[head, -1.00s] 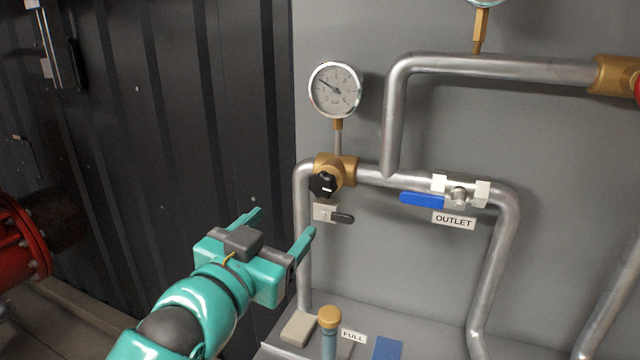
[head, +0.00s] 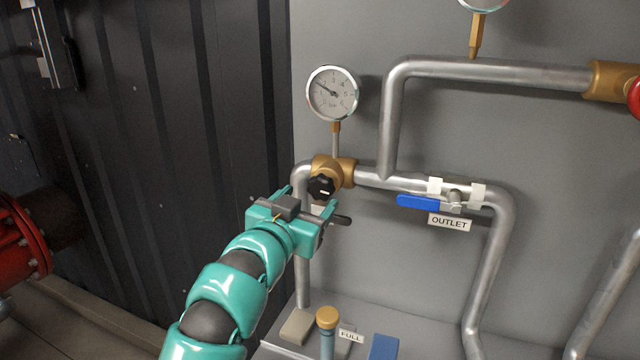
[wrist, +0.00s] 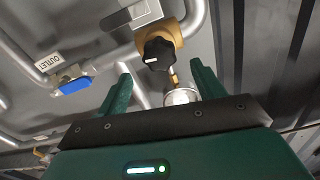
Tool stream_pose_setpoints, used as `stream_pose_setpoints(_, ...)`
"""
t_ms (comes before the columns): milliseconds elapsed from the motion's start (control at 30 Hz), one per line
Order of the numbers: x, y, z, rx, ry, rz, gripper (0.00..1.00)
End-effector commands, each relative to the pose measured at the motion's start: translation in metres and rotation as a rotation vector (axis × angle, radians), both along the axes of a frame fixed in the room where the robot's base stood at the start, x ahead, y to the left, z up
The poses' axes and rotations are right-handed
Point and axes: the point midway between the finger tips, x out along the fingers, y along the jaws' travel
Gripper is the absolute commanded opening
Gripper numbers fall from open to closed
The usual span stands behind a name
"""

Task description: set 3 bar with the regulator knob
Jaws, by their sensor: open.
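The regulator knob (head: 321,187) is black with a white mark and sits on a brass regulator body (head: 338,168) in the grey pipe. The knob also shows in the wrist view (wrist: 158,54), ahead of and between my fingers. The round pressure gauge (head: 333,93) stands above the regulator on a thin stem; its needle points to the upper left, and its numbers are too small to read surely. My teal gripper (head: 308,202) is open and empty, just below and in front of the knob. Whether a finger touches the knob cannot be told.
A blue valve handle (head: 418,202) and an OUTLET label (head: 449,222) are to the right. A brass-capped post (head: 327,318) stands on the ledge below. A dark ribbed wall (head: 180,120) is left.

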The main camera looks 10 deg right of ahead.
Motion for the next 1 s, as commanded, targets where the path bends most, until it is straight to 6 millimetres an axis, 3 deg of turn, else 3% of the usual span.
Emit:
stream_pose_setpoints(500,0.048,-0.033,0.001,0.0,0.0,-0.001,0.68)
stream_pose_setpoints(967,0.054,-0.037,0.0,0.001,-0.001,0.001,0.68)
stream_pose_setpoints(1000,0.054,-0.037,0.0,0.001,0.0,0.001,0.64)
